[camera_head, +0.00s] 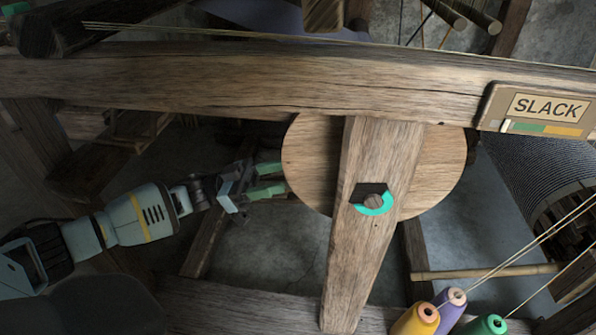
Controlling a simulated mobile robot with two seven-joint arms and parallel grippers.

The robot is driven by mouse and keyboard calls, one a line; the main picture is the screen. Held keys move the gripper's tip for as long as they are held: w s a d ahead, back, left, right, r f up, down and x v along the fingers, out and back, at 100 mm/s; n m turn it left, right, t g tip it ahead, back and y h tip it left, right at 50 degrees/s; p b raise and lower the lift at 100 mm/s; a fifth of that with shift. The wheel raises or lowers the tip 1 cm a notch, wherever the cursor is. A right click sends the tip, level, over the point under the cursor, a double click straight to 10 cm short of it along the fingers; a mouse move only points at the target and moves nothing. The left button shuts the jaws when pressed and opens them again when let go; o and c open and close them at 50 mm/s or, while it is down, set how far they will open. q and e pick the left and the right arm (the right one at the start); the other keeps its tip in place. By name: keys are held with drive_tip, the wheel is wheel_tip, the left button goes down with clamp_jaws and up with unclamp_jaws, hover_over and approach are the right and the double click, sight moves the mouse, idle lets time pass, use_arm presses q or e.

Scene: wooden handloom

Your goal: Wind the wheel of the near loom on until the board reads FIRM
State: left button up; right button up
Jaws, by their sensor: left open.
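The wooden wheel (435,168) is a round disc below the loom's long beam, partly hidden behind an upright post. The board (545,110) at the right end of the beam reads SLACK. It has a coloured strip of green and yellow with a pale marker near its left end. My left gripper (279,178) is open at the wheel's left rim, its green fingers pointing right. I cannot tell whether the fingers touch the rim. My right gripper is not in view.
The long beam (230,82) runs above my arm. Yellow (415,320), purple (451,305) and green (487,326) thread spools stand at the lower right, with threads rising right.

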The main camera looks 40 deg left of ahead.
sight(297, 173)
use_arm(q)
drive_tip(key=x, duration=0.3)
drive_tip(key=shift+w+d+r, duration=0.15)
drive_tip(key=shift+w+d, duration=0.05)
drive_tip(key=shift+d, duration=0.1)
drive_tip(key=shift+w+d+r, duration=0.2)
drive_tip(key=shift+d, duration=0.2)
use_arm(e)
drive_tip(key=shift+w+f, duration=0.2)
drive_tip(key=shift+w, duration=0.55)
